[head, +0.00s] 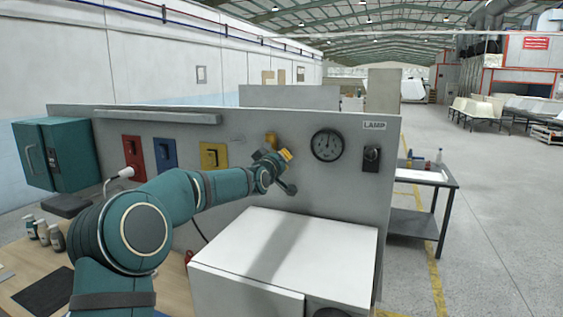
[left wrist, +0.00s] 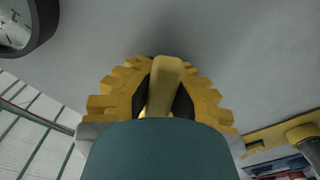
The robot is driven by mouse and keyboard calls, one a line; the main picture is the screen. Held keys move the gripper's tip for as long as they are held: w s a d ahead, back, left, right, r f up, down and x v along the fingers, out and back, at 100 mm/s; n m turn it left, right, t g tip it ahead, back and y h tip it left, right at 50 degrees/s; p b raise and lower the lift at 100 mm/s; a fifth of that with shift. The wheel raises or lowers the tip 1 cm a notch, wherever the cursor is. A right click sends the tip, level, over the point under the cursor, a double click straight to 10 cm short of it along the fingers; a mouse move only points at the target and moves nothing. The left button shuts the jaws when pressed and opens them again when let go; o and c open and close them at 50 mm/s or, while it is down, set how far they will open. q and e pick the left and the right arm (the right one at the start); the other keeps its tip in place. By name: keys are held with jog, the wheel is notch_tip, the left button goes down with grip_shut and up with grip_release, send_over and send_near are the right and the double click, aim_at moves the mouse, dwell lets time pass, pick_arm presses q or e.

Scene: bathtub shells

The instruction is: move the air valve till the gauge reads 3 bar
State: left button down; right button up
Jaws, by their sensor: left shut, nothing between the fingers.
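The yellow air valve (head: 286,154) is on the grey panel, left of the round gauge (head: 327,145). The gauge's dial is too small to read in the head view; only its edge shows in the left wrist view (left wrist: 22,25). My left gripper (head: 270,163) is shut at the valve, partly covering it. In the left wrist view, a yellow toothed shape (left wrist: 112,92) and a yellow bar (left wrist: 165,82) appear close ahead, partly hidden by my teal gripper housing. I cannot tell if the fingers touch the valve. My right gripper is out of view.
A black switch (head: 371,158) under a LAMP label is right of the gauge. Red (head: 133,153), blue (head: 165,153) and yellow (head: 213,156) panel fittings are to the left. A white box (head: 285,255) stands below the valve. A teal cabinet (head: 60,153) is at far left.

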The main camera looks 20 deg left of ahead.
pick_arm(q)
jog(key=shift+f, duration=0.1)
jog(key=c, duration=0.9)
grip_release()
jog(key=shift+s, duration=0.15)
jog(key=shift+o, duration=0.2)
jog(key=s, duration=1.2)
jog(key=shift+d, duration=0.35)
